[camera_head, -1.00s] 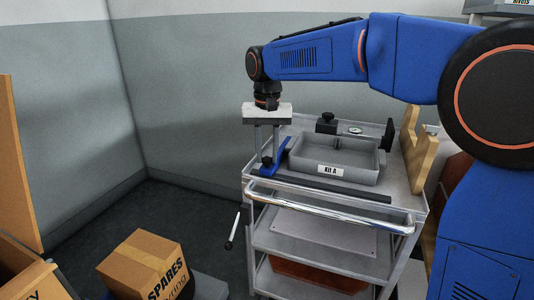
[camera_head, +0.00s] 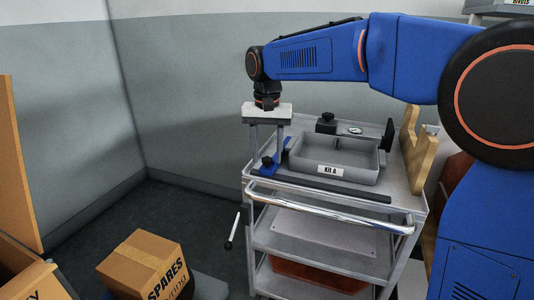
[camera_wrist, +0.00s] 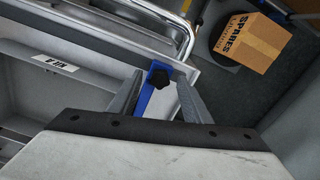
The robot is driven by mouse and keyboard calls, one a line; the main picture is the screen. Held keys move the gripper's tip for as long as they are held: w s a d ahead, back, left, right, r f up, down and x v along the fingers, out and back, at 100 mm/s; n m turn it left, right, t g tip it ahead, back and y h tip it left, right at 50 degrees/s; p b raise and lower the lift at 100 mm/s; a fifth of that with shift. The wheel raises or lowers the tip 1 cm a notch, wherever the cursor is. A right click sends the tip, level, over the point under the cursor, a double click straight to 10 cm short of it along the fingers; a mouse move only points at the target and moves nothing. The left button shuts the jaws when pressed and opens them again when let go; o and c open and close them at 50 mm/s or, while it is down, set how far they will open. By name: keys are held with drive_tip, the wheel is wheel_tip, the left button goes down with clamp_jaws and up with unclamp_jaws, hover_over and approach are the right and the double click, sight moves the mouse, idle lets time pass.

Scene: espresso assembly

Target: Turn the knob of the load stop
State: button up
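The load stop is a blue bar (camera_wrist: 146,97) with a black knob (camera_wrist: 160,79). It lies at the cart's left end, beside the grey Kit A tray. In the head view the knob (camera_head: 267,162) is low between the finger ends of my gripper (camera_head: 268,156). In the wrist view my gripper (camera_wrist: 159,82) has a finger on each side of the knob, with gaps showing. The gripper is open and holds nothing. Part of the blue bar is hidden behind a finger in the head view.
The Kit A tray (camera_head: 364,177) stands close to the right of my gripper. A dark rail (camera_head: 330,187) and a chrome handle (camera_head: 330,213) run along the cart's front. A black clamp-like part (camera_head: 326,123) is behind the tray. A SPARES box (camera_head: 146,262) is at lower left.

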sight(267, 159)
wheel_tip(267, 159, up, 17)
drive_tip(key=shift+r, duration=0.2)
idle(0.6)
drive_tip(key=s+d+f+t, duration=0.1)
drive_tip(key=s+d+f, duration=0.4)
drive_tip(key=d, duration=0.4)
drive_tip(key=s+d+f+t, duration=0.1)
drive_tip(key=s+d+f, duration=0.2)
drive_tip(key=s+d, duration=0.55)
drive_tip(key=s+d+f+t, duration=0.1)
drive_tip(key=s+d+f, duration=0.5)
drive_tip(key=s+f, duration=0.2)
drive_tip(key=s+d+f+n+t, duration=0.1)
drive_tip(key=s+d+f, duration=0.5)
drive_tip(key=f, duration=0.5)
drive_tip(key=s, duration=0.2)
drive_tip(key=shift+s+d+f+t, duration=0.15)
drive_tip(key=shift+s+f+t, duration=0.15)
drive_tip(key=shift+s+t, duration=0.1)
idle(0.4)
